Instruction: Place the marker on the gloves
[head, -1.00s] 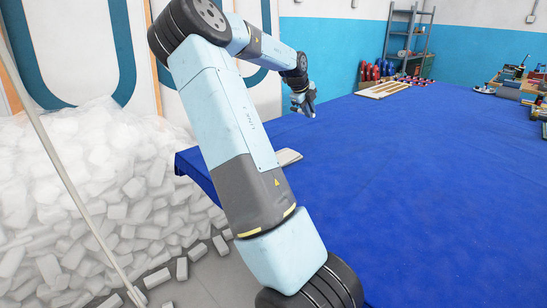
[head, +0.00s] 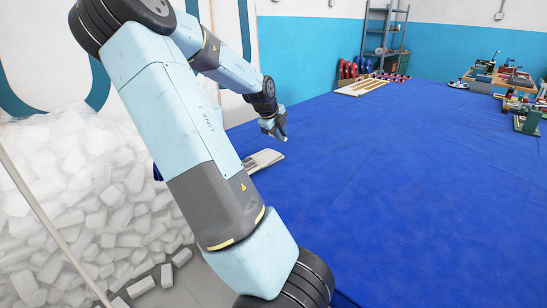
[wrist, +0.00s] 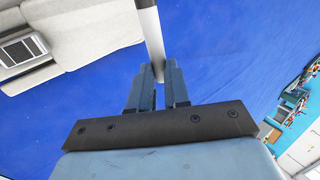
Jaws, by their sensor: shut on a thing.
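My gripper (wrist: 160,78) is shut on a slim pale marker (wrist: 153,40), which sticks out beyond the fingertips in the wrist view. In the head view my gripper (head: 278,130) is above the left part of the blue table, and the marker is too small to make out there. A pale grey-white item, apparently the gloves (wrist: 85,30), lies at the upper left of the wrist view, with a dark grey ribbed patch on it. It also shows in the head view (head: 264,158) near the table's left edge, partly behind my arm. The marker is apart from it in the wrist view.
The blue table (head: 400,180) is mostly bare in the middle. A pale board (head: 362,87) and red and blue items (head: 350,69) are at its back. Several tools and boxes (head: 510,85) stand at the right. White blocks (head: 80,190) are heaped left of the table.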

